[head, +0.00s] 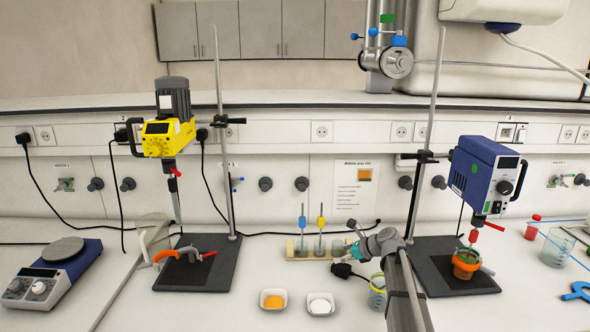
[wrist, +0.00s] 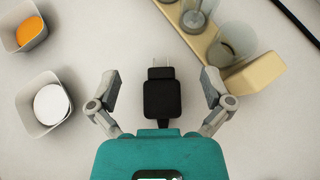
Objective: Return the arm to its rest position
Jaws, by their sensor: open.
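My arm reaches over the bench from the right in the head view, with a teal gripper (head: 343,257) low over the bench in front of the wooden rack. In the wrist view, my gripper (wrist: 162,88) has its two grey fingers wide apart. A black plug-like piece with metal prongs (wrist: 162,98) shows between the fingers, touching neither. It also shows in the head view as a dark shape (head: 342,270) under the gripper. I cannot tell how high the gripper is above it.
A rack (head: 298,252) with beakers stands just behind my gripper. White dishes with orange (head: 273,299) and white contents (head: 320,304) lie left. A beaker (head: 377,293) stands close to my arm. A stirrer stand with a blue motor (head: 483,172) is at right.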

